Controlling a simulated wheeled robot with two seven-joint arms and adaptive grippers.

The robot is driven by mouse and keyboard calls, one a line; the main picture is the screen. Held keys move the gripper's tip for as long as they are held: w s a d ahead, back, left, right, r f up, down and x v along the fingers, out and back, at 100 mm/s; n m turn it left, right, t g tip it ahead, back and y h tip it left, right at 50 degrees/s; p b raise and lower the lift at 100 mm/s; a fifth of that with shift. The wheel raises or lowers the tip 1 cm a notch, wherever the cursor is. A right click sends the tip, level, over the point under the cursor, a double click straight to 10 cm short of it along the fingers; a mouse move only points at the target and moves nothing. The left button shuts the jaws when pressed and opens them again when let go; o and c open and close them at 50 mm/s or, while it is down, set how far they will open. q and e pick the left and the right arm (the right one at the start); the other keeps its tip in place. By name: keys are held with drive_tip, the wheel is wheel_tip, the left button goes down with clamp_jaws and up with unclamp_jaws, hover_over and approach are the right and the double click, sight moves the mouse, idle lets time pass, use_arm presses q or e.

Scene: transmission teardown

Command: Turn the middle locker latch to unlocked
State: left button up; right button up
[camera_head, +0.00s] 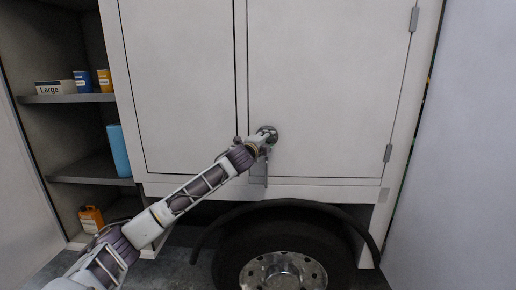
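The middle locker (325,75) is a pale grey cabinet with closed doors above a wheel. Its round metal latch (268,132) sits low on the right door, close to the seam between the doors. My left arm comes in from the lower left, and my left gripper (262,141) is at the latch, overlapping it in the picture. The fingers are small and partly hidden, so I cannot tell whether they are shut on the latch. The way the latch is turned is not clear. My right gripper is not in view.
An open locker on the left holds boxes on its upper shelf (70,99), a blue roll (119,150) and an orange container (91,219). A tire with a metal wheel (283,272) is below the doors. A pale panel (460,150) stands at the right.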

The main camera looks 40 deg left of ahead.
use_arm(q)
drive_tip(key=s+d, duration=0.2)
drive_tip(key=s, duration=0.9)
idle(1.1)
drive_tip(key=shift+s, duration=0.15)
drive_tip(key=shift+a+f, duration=0.1)
idle(0.5)
